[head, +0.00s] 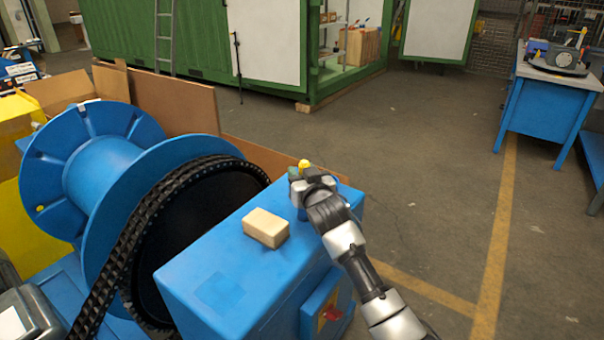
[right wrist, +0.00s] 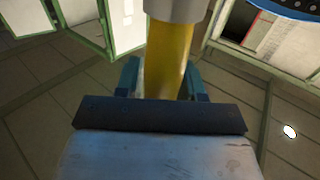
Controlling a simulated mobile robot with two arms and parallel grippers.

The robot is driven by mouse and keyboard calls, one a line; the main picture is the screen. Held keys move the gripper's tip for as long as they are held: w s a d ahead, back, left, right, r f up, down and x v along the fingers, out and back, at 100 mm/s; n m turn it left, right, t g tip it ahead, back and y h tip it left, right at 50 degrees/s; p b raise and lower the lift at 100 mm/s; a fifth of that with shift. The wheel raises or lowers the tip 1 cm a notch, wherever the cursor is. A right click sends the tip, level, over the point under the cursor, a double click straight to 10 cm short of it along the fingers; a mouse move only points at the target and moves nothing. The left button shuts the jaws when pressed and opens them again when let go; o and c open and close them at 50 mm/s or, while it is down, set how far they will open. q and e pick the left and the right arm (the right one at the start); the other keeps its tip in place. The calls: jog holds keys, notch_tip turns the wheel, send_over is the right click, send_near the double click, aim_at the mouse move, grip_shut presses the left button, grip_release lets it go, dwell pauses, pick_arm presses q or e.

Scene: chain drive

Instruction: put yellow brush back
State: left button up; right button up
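My right gripper (head: 299,178) is at the far end of the blue box's top, with a small yellow tip (head: 305,164) showing just above it. In the right wrist view, the yellow brush (right wrist: 168,62) shows as a yellow cylinder with a grey part at its upper end. It stands between the two teal fingers (right wrist: 163,82), which close in on both its sides. Its far end is hidden behind the gripper body. A small blue part shows under the gripper; I cannot tell what it is. My left gripper is out of view.
A beige block (head: 265,228) lies on the blue box (head: 215,265), left of my right arm. A large blue spool (head: 100,170) and black chain (head: 150,215) stand to the left. A blue workbench (head: 545,105) is at the right. The floor between is clear.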

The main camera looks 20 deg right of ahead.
jog(key=shift+o, duration=1.1)
jog(key=shift+r, duration=0.2)
jog(key=shift+s+f, duration=0.1)
jog(key=shift+s, duration=0.25)
jog(key=s, duration=1.1)
jog(key=shift+s+d, duration=0.15)
jog(key=shift+d, duration=0.1)
